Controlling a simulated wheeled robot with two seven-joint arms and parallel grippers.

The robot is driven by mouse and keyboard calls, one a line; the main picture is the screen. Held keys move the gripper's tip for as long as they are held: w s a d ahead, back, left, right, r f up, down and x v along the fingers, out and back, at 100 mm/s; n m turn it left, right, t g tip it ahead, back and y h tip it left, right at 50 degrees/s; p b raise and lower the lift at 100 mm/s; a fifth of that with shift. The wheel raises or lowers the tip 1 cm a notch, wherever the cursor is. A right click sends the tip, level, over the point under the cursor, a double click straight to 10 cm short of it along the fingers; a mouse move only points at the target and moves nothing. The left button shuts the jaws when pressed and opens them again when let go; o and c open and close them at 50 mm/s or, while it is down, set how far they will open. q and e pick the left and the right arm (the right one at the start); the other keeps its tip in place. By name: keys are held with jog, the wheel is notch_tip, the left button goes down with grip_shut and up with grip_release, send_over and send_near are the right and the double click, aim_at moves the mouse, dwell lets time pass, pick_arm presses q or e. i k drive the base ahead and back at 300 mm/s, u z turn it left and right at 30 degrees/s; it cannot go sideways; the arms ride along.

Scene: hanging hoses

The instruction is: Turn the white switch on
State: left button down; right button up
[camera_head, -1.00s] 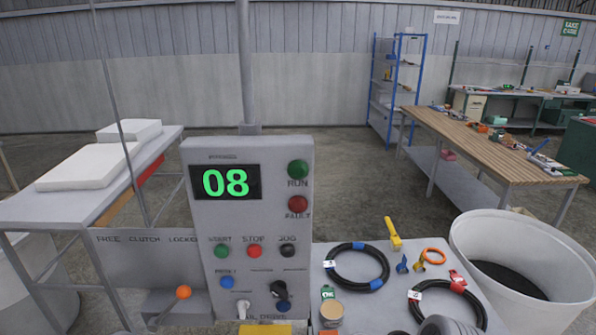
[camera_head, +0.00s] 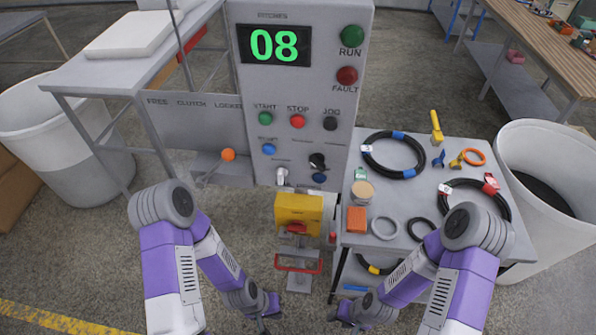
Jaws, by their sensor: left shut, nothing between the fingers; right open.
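The white switch (camera_head: 282,177) is a small pale lever low on the front of the grey control panel (camera_head: 337,75), left of a black knob (camera_head: 317,161). It looks upright, but it is too small to tell its exact setting. My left gripper (camera_head: 267,318) is shut and empty, low in the view, well below the panel and slightly left of the switch. My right gripper (camera_head: 340,316) is open and empty, low and to the right of the switch. Neither touches the panel.
A yellow box (camera_head: 299,207) with a red handle sits below the switch. An orange-knobbed lever (camera_head: 228,155) stands left of the panel. A grey table (camera_head: 405,165) with coiled hoses is at right, beside a white bin (camera_head: 560,150). The display reads 08.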

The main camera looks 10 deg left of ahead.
aim_at(281, 173)
jog(key=z, duration=0.1)
jog(key=k, duration=1.05)
jog(key=u, duration=0.8)
jog(key=i, duration=1)
jog(key=z, duration=0.75)
